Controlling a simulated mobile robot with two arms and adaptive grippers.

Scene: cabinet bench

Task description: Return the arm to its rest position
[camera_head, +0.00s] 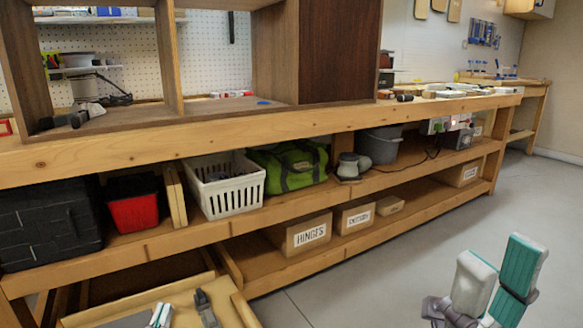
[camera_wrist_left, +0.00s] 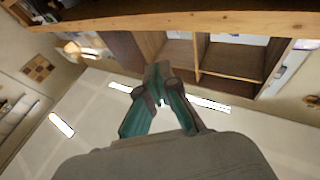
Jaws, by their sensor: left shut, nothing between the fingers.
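My left gripper (camera_head: 160,315) shows only as teal and white fingers at the bottom edge of the head view, in front of the open drawer; the rest is cut off. In the left wrist view my left gripper (camera_wrist_left: 158,72) has its teal and dark fingers meeting at the tips, shut and empty. My right gripper (camera_head: 497,268) is at the lower right of the head view, over the grey floor. Its white and teal fingers point up, close to each other, with nothing visible held; whether they touch is unclear.
A wooden bench (camera_head: 250,130) with a cabinet (camera_head: 340,50) on it spans the view. Its shelves hold a white basket (camera_head: 225,200), a green bag (camera_head: 288,165) and a box marked HINGES (camera_head: 305,235). An open drawer (camera_head: 240,310) juts out at lower left. The floor (camera_head: 400,260) at right is clear.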

